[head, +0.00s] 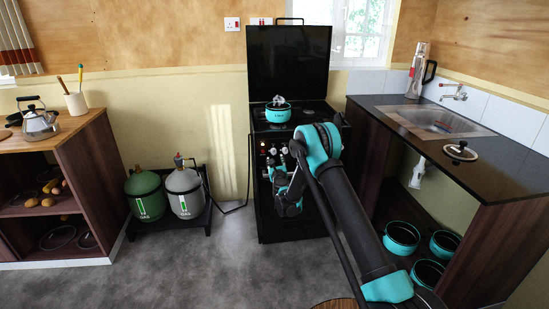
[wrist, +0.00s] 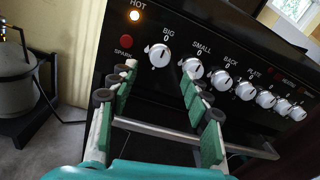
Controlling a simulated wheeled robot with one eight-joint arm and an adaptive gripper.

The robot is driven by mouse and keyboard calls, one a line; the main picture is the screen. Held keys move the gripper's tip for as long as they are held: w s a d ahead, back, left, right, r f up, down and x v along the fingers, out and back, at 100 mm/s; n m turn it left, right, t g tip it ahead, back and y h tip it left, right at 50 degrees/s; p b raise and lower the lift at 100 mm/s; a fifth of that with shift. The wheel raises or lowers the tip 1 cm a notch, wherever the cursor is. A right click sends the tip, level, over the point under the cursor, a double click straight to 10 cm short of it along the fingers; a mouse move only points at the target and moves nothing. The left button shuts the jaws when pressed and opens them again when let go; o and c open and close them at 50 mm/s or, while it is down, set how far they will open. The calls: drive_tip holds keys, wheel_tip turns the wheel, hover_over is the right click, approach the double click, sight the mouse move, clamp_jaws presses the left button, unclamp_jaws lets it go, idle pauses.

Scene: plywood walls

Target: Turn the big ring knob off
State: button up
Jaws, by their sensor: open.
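The big ring knob (wrist: 160,55) is a round white knob under the label BIG and a 0 mark, on the stove's black front panel in the wrist view. I cannot clearly tell which way its pointer is turned. My gripper (wrist: 158,78) is open, its green-padded fingers spread on either side below the knob. Nothing is between the fingers, and they do not clearly touch the knob. In the head view my gripper (head: 274,172) is at the front left of the black stove (head: 280,224); my arm hides part of the panel.
The small ring knob (wrist: 193,68) is right of the big one, close to a fingertip. A red spark button (wrist: 126,41) is left, below a lit orange hot lamp (wrist: 134,15). A metal rail (wrist: 170,130) crosses below the panel. A turquoise pot (head: 278,114) stands on the stove.

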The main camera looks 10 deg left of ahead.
drive_tip(key=v, duration=0.6)
